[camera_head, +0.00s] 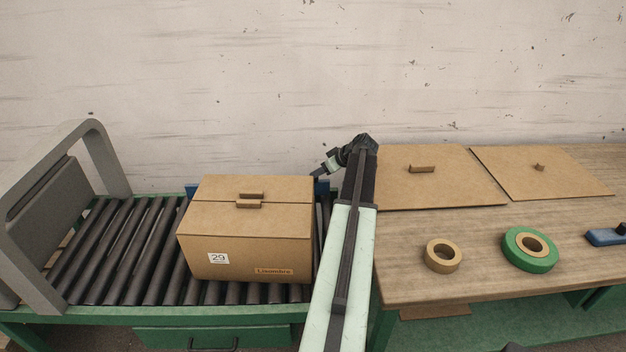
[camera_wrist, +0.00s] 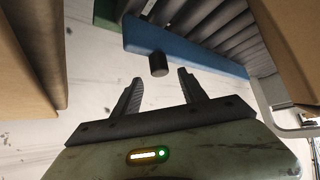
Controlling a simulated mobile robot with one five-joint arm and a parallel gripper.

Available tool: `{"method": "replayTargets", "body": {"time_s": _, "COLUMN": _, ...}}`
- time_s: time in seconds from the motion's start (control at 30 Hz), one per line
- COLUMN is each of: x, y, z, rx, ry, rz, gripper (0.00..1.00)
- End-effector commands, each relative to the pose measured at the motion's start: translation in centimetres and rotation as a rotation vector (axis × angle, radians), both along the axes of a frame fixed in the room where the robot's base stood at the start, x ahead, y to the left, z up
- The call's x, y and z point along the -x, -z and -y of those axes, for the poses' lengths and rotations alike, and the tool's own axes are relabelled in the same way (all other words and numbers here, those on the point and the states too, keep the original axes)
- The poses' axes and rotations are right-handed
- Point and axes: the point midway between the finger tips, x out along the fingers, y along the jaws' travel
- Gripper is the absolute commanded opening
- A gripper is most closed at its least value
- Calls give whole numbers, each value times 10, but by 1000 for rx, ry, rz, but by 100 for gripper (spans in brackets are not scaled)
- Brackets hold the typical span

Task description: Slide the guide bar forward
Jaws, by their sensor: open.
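The guide bar (camera_head: 323,187) is blue and lies along the far side of the roller conveyor, mostly hidden behind the box in the head view. It shows more fully in the wrist view (camera_wrist: 205,60), with a short dark knob (camera_wrist: 158,65) sticking out from it. My gripper (camera_wrist: 159,75) is open and empty, with the knob just ahead of and between its two fingertips. I cannot tell whether the tips reach beside the knob. In the head view my gripper (camera_head: 318,175) is small, at the bar's right end, behind the box.
A closed cardboard box (camera_head: 245,245) sits on the rollers (camera_head: 110,250), close to my arm. A grey arch frame (camera_head: 20,250) stands at the left. The wooden table (camera_head: 480,220) at right holds flat cardboard sheets (camera_head: 440,185), a tan tape roll (camera_head: 443,256) and a green one (camera_head: 515,257).

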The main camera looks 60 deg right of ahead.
Motion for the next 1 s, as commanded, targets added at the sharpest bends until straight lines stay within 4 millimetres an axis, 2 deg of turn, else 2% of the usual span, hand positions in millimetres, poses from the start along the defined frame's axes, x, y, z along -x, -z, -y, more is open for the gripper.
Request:
{"method": "replayTargets", "body": {"time_s": 0.03, "x": -8, "y": 15, "z": 2, "rx": 0, "ry": -3, "rz": 0, "gripper": 50}}
{"method": "replayTargets", "body": {"time_s": 0.2, "x": -30, "y": 35, "z": 5, "rx": 0, "ry": -3, "rz": 0, "gripper": 50}}
{"method": "replayTargets", "body": {"time_s": 0.5, "x": -35, "y": 35, "z": 5, "rx": 1, "ry": -2, "rz": 0, "gripper": 50}}
{"method": "replayTargets", "body": {"time_s": 0.53, "x": -36, "y": 35, "z": 5, "rx": 1, "ry": -2, "rz": 0, "gripper": 44}}
{"method": "replayTargets", "body": {"time_s": 0.7, "x": -36, "y": 35, "z": 5, "rx": 1, "ry": -2, "rz": 0, "gripper": 0}}
{"method": "replayTargets", "body": {"time_s": 1.0, "x": -36, "y": 35, "z": 5, "rx": 1, "ry": -4, "rz": 0, "gripper": 0}}
